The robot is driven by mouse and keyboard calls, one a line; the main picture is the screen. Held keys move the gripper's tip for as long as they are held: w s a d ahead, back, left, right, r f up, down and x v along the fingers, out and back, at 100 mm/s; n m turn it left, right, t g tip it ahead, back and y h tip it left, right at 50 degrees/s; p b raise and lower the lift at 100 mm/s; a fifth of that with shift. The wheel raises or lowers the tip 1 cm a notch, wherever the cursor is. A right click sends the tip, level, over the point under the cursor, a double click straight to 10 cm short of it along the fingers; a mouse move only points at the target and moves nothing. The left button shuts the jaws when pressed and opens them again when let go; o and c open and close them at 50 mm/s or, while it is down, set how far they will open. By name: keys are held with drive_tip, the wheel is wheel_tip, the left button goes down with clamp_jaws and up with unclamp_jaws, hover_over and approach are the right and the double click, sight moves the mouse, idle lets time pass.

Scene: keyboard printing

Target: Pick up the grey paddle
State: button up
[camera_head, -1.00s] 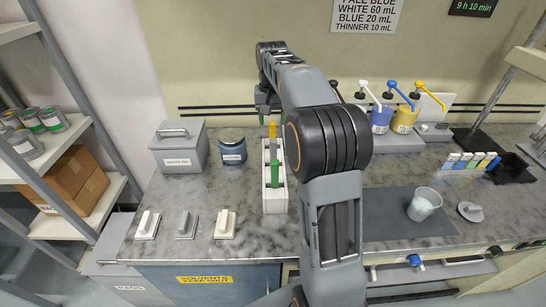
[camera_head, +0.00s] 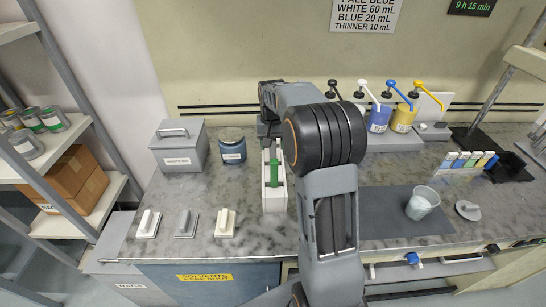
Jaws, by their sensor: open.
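A white rack (camera_head: 275,206) stands on the bench with a green paddle (camera_head: 272,184) in it. Its back part lies under my gripper (camera_head: 268,143), which is open at the rack's far end. A grey shape shows there, but I cannot tell whether it is a paddle or part of my gripper. Apart from the rack, a grey handled piece (camera_head: 186,223) lies near the bench's front left, between a white one (camera_head: 148,223) and a cream one (camera_head: 225,223). My gripper is well away from these three.
A grey lidded box (camera_head: 180,155) and a blue-grey jar (camera_head: 232,152) stand left of the rack. Right of my arm are a dark mat (camera_head: 385,222), a clear cup (camera_head: 422,203) and pump bottles (camera_head: 404,118). Bare bench lies between the jar and the front pieces.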

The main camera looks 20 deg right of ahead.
drive_tip(key=c, duration=1)
drive_tip(key=shift+r, duration=0.2)
wheel_tip(320, 180, up, 18)
drive_tip(key=shift+f+p, duration=0.2)
drive_tip(key=shift+p, duration=0.2)
idle(0.4)
drive_tip(key=o, duration=0.4)
drive_tip(key=shift+c, duration=0.2)
clamp_jaws()
drive_tip(key=shift+d, duration=0.1)
